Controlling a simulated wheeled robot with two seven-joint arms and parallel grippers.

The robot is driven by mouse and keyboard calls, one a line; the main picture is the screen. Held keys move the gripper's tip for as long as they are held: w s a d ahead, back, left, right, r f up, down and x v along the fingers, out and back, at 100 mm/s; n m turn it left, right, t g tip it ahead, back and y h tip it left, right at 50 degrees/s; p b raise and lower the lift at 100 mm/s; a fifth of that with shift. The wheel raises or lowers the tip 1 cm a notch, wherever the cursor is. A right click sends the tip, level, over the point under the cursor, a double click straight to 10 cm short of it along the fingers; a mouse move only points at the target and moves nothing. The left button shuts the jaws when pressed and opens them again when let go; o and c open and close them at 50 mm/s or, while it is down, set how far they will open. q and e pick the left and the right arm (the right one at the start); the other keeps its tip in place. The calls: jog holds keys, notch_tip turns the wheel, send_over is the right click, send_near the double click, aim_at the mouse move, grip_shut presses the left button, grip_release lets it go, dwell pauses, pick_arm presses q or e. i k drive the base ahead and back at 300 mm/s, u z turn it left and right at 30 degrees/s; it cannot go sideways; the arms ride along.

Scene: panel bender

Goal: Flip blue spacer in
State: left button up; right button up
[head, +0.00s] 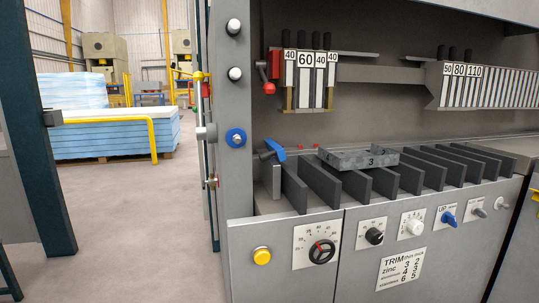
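A small blue piece (276,149), which looks like the blue spacer, sits at the left end of the machine's row of dark grey plates (320,182). It is tilted and rests at the top of a pale upright bar (272,180). How it is joined to the bar is too small to tell. Neither of my grippers is in view.
Numbered tools (305,80) hang above, beside a red-handled clamp (270,75). The front panel (385,250) carries dials. Open floor lies left.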

aim_at(275, 149)
jog(key=u, duration=2.15)
jog(key=k, duration=0.75)
jog(key=z, duration=2.9)
